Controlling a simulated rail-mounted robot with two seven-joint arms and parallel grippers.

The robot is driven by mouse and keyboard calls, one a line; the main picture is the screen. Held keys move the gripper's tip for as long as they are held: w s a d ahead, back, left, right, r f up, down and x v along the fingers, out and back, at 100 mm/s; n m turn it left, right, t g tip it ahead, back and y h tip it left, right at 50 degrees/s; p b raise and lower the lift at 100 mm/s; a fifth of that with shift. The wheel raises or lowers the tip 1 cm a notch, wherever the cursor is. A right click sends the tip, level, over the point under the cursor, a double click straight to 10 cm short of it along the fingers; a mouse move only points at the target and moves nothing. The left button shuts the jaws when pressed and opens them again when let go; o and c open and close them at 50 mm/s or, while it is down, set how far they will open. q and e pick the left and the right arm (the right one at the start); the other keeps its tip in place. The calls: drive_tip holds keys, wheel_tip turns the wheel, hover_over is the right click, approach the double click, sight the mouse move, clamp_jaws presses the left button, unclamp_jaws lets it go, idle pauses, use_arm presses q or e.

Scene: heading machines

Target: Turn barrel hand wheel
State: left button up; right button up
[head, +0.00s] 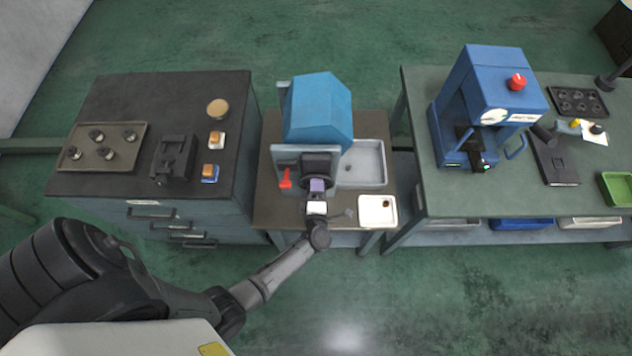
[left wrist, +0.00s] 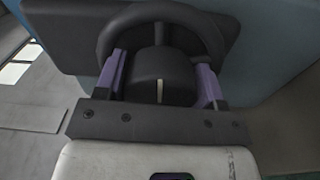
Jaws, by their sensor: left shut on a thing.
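The heading machine (head: 318,112) with a blue hood stands on the middle table. The dark barrel hand wheel (head: 318,162) is on its front face. In the left wrist view the wheel's dark rim (left wrist: 160,13) curves behind a thick round hub (left wrist: 160,66) with a pale line on it. My left gripper (head: 317,186) is at the front of the wheel. Its two purple fingers (left wrist: 162,82) lie on either side of the hub and are shut on it. The finger contact surfaces are partly hidden. My right gripper is in neither view.
A red lever (head: 286,179) is left of the wheel. A grey tray (head: 376,178) and a white tray (head: 377,212) are to the right. A dark cabinet (head: 180,90) stands left, and a table with a blue press (head: 490,85) right. Green floor is free in front.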

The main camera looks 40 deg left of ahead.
use_arm(q)
drive_tip(key=o, duration=0.7)
drive_tip(key=shift+o, duration=1.1)
